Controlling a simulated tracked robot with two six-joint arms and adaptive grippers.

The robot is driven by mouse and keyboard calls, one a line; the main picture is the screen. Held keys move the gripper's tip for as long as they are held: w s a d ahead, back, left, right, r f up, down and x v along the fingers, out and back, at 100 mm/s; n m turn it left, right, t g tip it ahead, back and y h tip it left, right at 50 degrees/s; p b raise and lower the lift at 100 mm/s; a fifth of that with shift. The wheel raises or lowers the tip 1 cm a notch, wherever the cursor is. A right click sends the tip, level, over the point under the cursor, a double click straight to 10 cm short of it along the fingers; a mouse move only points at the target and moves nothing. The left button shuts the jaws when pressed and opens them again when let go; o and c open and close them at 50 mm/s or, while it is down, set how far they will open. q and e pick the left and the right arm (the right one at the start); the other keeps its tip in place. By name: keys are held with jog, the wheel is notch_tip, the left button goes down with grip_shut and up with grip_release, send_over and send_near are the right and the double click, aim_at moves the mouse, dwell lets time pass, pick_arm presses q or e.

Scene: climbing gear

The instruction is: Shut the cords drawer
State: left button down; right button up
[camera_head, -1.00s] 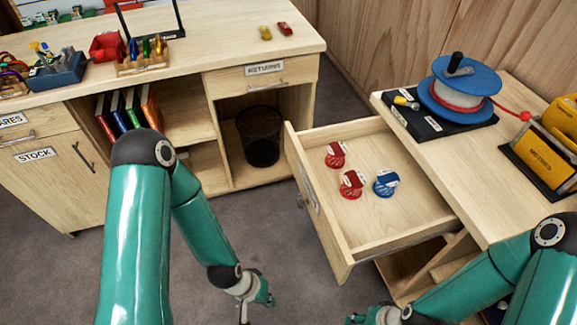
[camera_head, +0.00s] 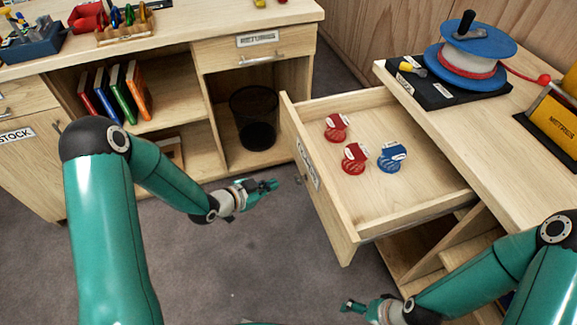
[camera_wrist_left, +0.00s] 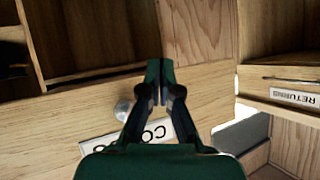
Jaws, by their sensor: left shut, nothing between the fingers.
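The cords drawer (camera_head: 345,230) is pulled well out of the right-hand bench and holds red and blue cord spools (camera_head: 392,157). Its front carries a label and a round knob (camera_head: 298,179). My left gripper (camera_head: 272,186) is shut and empty, just left of the drawer front and pointing toward it. In the left wrist view the shut fingers (camera_wrist_left: 158,72) are in front of the drawer front (camera_wrist_left: 60,125), near the knob (camera_wrist_left: 123,110) and the partly hidden label (camera_wrist_left: 125,140). Contact cannot be told. My right gripper (camera_head: 352,306) is low, below the drawer; its jaws are unclear.
The right bench top (camera_head: 480,140) bears a cord reel (camera_head: 470,60) and a yellow box (camera_head: 555,120). A dark bin (camera_head: 254,118) stands in the left bench's open bay, below the returns drawer (camera_head: 255,48). The floor (camera_head: 240,260) before the drawer is clear.

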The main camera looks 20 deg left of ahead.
pick_arm(q)
jog(key=w+a+r+m+t+h+b, duration=0.3)
jog(key=w+a+r+m+h+b, duration=0.15)
jog(key=m, duration=0.35)
jog(key=m+g+h+b, duration=0.4)
jog(key=m+b, duration=0.1)
jog(key=m, duration=0.8)
send_near(298, 149)
jog(key=x, duration=0.7)
jog(key=shift+d, duration=0.15)
pick_arm(e)
notch_tip(298, 149, down, 12)
pick_arm(q)
jog(key=shift+w+d+f, duration=0.1)
pick_arm(e)
jog(key=shift+f, duration=0.1)
